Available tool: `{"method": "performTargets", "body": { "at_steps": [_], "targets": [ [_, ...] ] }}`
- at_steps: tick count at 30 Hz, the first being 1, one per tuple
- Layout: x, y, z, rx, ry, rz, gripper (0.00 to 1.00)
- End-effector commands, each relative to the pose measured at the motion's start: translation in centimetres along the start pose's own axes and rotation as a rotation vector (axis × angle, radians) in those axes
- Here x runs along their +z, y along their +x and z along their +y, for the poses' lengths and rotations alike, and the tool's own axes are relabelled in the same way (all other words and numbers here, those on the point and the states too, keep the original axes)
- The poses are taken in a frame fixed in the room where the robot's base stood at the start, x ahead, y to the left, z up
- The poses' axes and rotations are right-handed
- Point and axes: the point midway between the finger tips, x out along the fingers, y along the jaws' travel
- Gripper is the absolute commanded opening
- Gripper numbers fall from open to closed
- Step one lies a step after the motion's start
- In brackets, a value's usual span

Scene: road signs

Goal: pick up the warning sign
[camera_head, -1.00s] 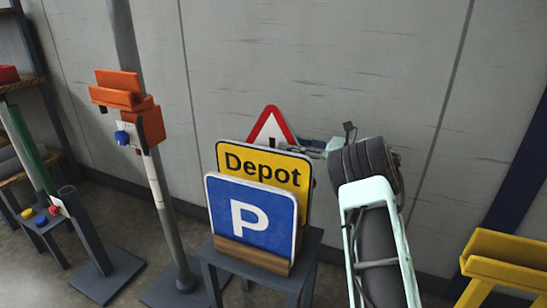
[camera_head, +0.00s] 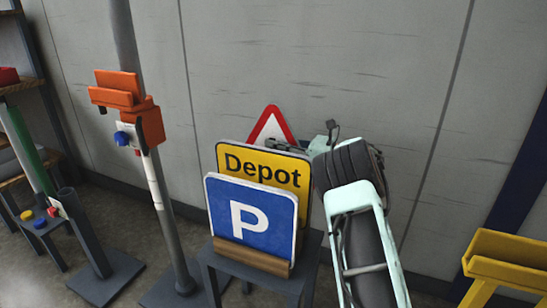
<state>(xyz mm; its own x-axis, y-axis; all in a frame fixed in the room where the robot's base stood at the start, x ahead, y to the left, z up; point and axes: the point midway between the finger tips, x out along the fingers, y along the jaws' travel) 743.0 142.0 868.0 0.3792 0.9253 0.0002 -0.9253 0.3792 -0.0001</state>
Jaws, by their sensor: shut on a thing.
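The warning sign (camera_head: 268,122) is a white triangle with a red border. Only its upper part shows, behind the yellow Depot sign (camera_head: 262,172) and the blue P sign (camera_head: 250,222). My gripper (camera_head: 280,146) reaches in from the right, its fingers at the right side of the warning sign just above the Depot sign. It is shut on the warning sign; the exact contact is partly hidden by the Depot sign. The signs stand upright in a wooden holder (camera_head: 252,256) on a small grey table (camera_head: 314,250).
A grey pole with an orange bracket (camera_head: 150,125) stands left of the signs. A yellow stand (camera_head: 510,255) is at the lower right. A grey wall (camera_head: 340,60) lies close behind. The space above the signs is free.

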Motion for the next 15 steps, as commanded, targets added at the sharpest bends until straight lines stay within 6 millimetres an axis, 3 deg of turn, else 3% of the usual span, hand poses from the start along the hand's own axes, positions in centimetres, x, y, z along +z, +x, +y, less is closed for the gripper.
{"method": "performTargets", "body": {
  "at_steps": [11, 15],
  "targets": [
    [0.3, 0.0, 0.0, 0.0, -0.002, -0.003, 0.0],
    [1.9, 0.0, 0.0, 0.0, -0.005, -0.005, 0.0]
  ]
}}
